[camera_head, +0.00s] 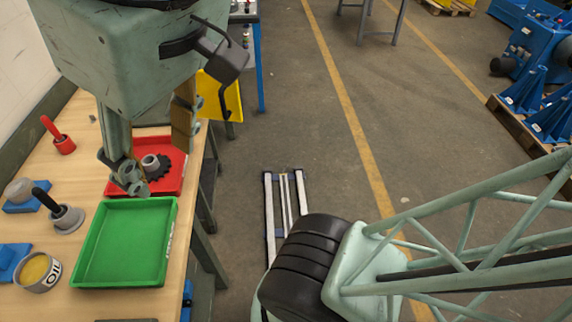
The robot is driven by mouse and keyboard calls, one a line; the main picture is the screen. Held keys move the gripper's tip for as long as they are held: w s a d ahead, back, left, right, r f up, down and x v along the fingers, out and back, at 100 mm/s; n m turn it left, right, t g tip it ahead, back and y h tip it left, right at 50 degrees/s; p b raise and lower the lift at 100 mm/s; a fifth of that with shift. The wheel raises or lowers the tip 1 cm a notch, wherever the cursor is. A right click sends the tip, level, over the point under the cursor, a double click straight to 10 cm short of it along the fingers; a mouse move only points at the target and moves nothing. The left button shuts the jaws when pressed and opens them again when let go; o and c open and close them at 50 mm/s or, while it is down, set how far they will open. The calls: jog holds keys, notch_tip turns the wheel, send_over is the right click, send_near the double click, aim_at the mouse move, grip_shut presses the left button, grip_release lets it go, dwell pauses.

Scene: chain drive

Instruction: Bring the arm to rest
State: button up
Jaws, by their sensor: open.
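My gripper (159,166) hangs from the upper left over the workbench. Its two fingers are spread apart, and nothing is held between them. The fingertips are in front of the red tray (112,188) in this view. How high they are above it is hard to tell. A dark toothed sprocket with a grey hub (151,163) lies in the red tray and shows between the fingers. The near finger covers part of the tray.
The wooden workbench (80,302) runs along the left. An empty green tray (122,245) stands nearest. An oil tin (38,272), a black-handled tool (65,216) and a red-handled tool (60,138) stand at the left.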

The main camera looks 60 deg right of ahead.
jog(key=shift+s+f+b, duration=0.1)
jog(key=shift+f+b, duration=0.7)
jog(key=shift+f, duration=0.25)
dwell(0.5)
